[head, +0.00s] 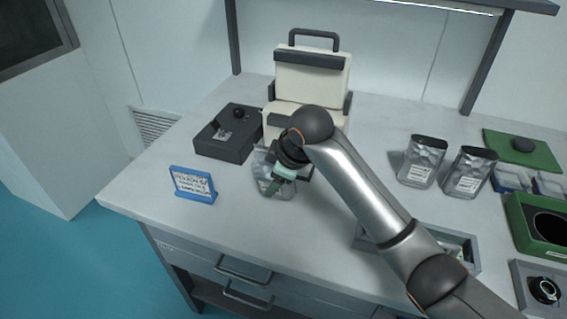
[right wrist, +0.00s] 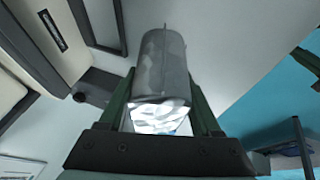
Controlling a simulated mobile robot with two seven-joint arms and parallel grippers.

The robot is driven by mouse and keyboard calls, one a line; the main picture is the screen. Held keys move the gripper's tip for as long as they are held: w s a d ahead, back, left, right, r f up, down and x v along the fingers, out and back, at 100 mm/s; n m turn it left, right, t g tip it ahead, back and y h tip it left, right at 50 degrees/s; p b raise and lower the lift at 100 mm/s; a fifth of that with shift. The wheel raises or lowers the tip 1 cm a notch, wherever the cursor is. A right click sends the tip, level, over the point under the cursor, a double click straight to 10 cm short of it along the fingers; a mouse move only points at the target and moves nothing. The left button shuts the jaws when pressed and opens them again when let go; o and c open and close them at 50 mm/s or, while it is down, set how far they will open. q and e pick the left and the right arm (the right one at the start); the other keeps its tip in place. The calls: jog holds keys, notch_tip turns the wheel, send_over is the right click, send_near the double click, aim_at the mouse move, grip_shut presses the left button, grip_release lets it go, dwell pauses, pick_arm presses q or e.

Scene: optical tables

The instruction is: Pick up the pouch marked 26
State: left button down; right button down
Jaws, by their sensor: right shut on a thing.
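A silvery clear pouch (head: 262,182) is at the front of the cream machine on the left part of the table. My right gripper (head: 281,178) is shut on it, and the arm hides part of it. In the right wrist view the same pouch (right wrist: 163,65) sits between the two green fingers of the gripper (right wrist: 160,100). Its number cannot be read. Two more pouches with white labels stand upright at the right, one (head: 424,158) beside the other (head: 468,172). Their labels are too small to read. My left gripper is not in view.
A cream machine with a dark handle (head: 312,75) stands behind the gripper. A dark box (head: 225,140) and a blue-framed sign (head: 193,185) are at the left. A grey tray (head: 473,262) and green fixtures (head: 520,148) are at the right. The table's front left is clear.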

jog(key=s+a, duration=0.1)
jog(key=s, duration=0.4)
jog(key=s+a, duration=0.1)
jog(key=s, duration=0.2)
jog(key=shift+s+a, duration=0.1)
jog(key=shift+a, duration=0.25)
jog(key=g+p, duration=0.1)
jog(key=p, duration=0.2)
jog(key=g+p, duration=0.1)
jog(key=p, duration=0.2)
jog(key=shift+r+m+y, duration=0.3)
jog(key=shift+r+y, duration=0.1)
jog(key=shift+f+g+p, duration=0.25)
jog(key=shift+g+p, duration=0.35)
jog(key=shift+p, duration=0.1)
jog(key=shift+f, duration=0.15)
